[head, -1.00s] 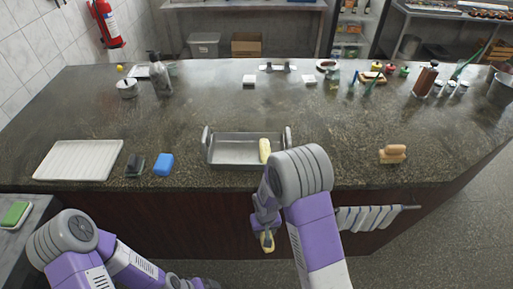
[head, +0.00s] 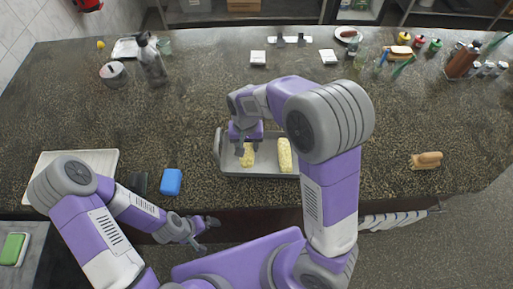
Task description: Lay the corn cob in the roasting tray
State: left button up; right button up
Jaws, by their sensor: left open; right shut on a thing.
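The grey metal roasting tray (head: 262,171) stands near the front edge of the counter. One pale yellow corn cob (head: 285,155) lies in its right half. My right gripper (head: 247,148) is over the left half of the tray, pointing down and shut on a second corn cob (head: 248,158). This cob is within the tray's outline; I cannot tell whether it touches the floor of the tray. My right arm hides part of the tray's right side. My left gripper (head: 207,234) is open and empty, low in front of the counter.
A white ribbed board (head: 95,158) lies at the left, partly behind my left arm. A wooden-handled brush (head: 426,160) lies at the right.

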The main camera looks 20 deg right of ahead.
jog(key=f, duration=0.3)
jog(key=s+f, duration=0.1)
jog(key=f, duration=0.1)
jog(key=shift+f+b, duration=0.2)
jog(key=shift+b, duration=0.15)
jog(key=shift+f, duration=0.25)
grip_shut()
jog(key=f, duration=0.4)
jog(key=shift+s, duration=0.2)
jog(key=o, duration=0.9)
grip_release()
jog(key=o, duration=0.4)
jog(key=shift+w, duration=0.2)
pick_arm(q)
jog(key=shift+s+f, duration=0.35)
jog(key=shift+f, duration=0.2)
pick_arm(e)
jog(key=shift+r, duration=0.15)
jog(key=shift+r, duration=0.1)
pick_arm(q)
jog(key=shift+r+p, duration=0.6)
jog(key=shift+r, duration=0.25)
pick_arm(e)
notch_tip(320, 180, up, 12)
pick_arm(q)
jog(key=shift+r, duration=0.1)
pick_arm(e)
jog(key=shift+r, duration=0.1)
